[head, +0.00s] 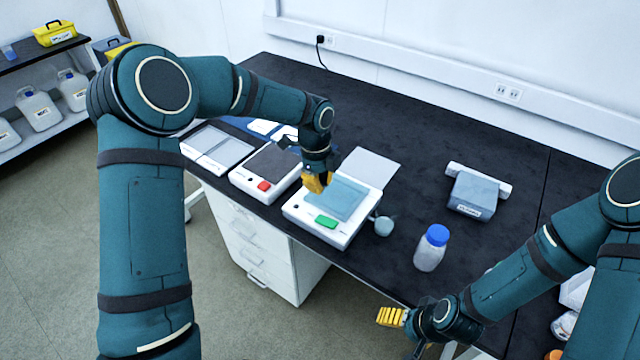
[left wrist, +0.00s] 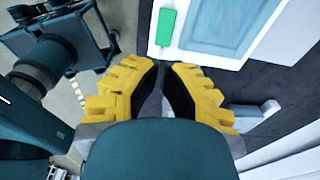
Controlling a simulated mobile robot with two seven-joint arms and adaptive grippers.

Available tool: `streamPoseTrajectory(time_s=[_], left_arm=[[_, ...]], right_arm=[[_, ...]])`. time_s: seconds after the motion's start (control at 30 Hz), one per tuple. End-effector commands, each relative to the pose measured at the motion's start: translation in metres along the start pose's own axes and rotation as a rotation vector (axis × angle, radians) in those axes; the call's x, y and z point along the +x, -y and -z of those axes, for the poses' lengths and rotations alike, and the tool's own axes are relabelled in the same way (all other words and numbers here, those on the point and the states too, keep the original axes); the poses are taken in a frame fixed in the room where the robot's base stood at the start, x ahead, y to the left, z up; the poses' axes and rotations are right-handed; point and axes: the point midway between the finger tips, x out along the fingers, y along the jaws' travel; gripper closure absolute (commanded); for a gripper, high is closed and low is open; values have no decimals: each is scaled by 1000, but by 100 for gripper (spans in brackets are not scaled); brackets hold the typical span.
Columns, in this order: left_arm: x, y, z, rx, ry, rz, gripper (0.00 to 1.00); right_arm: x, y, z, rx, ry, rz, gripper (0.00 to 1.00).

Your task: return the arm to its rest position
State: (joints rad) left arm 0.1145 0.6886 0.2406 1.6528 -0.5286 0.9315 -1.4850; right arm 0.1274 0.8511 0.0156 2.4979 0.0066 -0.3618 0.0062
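My left gripper (head: 316,184) is over the back left part of a white device (head: 300,222) with a blue-grey panel and a green button (head: 326,222). In the left wrist view the yellow fingers (left wrist: 165,75) come almost together, with nothing seen between them. The white device also shows there (left wrist: 265,30), with its green button (left wrist: 166,27). My right gripper (head: 391,317) is low in front of the bench's front edge; its fingers are seen from the side, so its opening is unclear.
On the dark bench (head: 420,140) stand a red-button device (head: 250,178), a white tray (head: 216,147), a blue-capped bottle (head: 431,248) and a grey box (head: 474,195). A round grey knob (head: 382,226) is beside the white device.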

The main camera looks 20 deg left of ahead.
Motion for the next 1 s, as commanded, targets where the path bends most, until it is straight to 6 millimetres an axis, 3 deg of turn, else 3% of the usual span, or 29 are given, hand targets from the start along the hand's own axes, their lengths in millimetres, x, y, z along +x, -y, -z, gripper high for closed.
streamPoseTrajectory(time_s=[0.27,0.37,0.47,0.7,0.83,1.0], left_arm=[[2,0,1,-5,-2,0,100],[15,-5,8,-64,-29,4,100],[45,-17,27,-220,-92,15,100],[132,-82,86,-932,-294,-6,100],[163,-126,105,-1363,-353,-35,100],[182,-173,112,-1804,-372,-46,100]], right_arm=[[0,0,0,0,0,0,14],[0,0,0,0,0,0,14],[0,0,0,0,0,0,14],[0,0,0,0,0,0,14],[0,0,0,0,0,0,14],[0,0,0,0,0,0,14]])
